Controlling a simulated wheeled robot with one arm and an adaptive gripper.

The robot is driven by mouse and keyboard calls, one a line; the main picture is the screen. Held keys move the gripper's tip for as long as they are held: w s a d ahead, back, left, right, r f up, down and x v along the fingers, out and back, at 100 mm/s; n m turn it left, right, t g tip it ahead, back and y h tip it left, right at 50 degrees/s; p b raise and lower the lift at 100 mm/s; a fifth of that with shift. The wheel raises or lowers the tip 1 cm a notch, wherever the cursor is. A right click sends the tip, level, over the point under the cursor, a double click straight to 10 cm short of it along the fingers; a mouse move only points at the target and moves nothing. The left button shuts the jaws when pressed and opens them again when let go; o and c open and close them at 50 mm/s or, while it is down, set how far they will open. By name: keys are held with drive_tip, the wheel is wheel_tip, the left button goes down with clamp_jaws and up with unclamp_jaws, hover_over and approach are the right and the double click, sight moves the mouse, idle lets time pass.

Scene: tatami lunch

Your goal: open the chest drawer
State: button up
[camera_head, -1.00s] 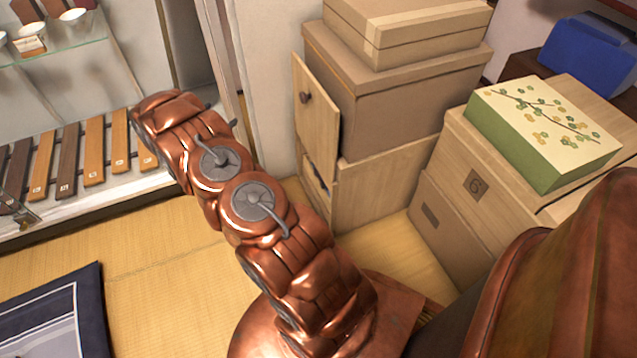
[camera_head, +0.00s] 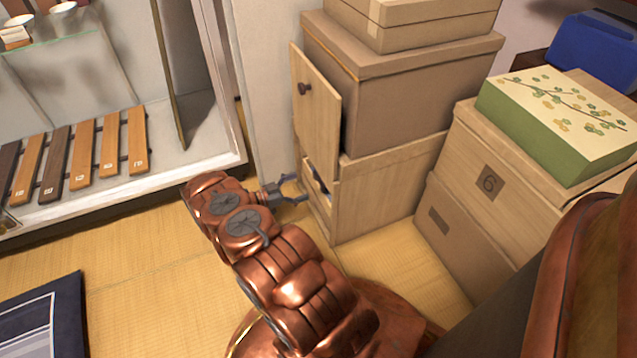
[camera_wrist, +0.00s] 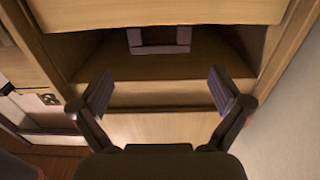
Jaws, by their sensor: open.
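The wooden chest (camera_head: 385,195) stands on the tatami against the wall, right of centre in the head view. A tall pale front panel (camera_head: 318,115) with a dark round knob (camera_head: 305,89) stands out at its upper front. Below it is a recess with something bluish inside, and a lower front (camera_head: 317,208). My gripper (camera_head: 300,189) is open and empty beside the lower front. In the wrist view my open fingers (camera_wrist: 161,85) face a wooden opening (camera_wrist: 200,55). A grey U-shaped piece (camera_wrist: 160,48) shows there. Whether my fingers touch the chest cannot be told.
Cardboard boxes (camera_head: 415,85) are stacked on the chest. At right, boxes (camera_head: 465,245) carry a green patterned box (camera_head: 545,135). A display case with wooden slats (camera_head: 110,145) stands at left. Tatami (camera_head: 150,270) is clear in front, with a dark-edged mat (camera_head: 70,310) at lower left.

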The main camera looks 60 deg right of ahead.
sight(318, 179)
drive_tip(key=b+x, duration=0.2)
drive_tip(key=x, duration=0.5)
drive_tip(key=shift+s+d, duration=0.1)
drive_tip(key=shift+d, duration=0.05)
drive_tip(key=c, duration=1.5)
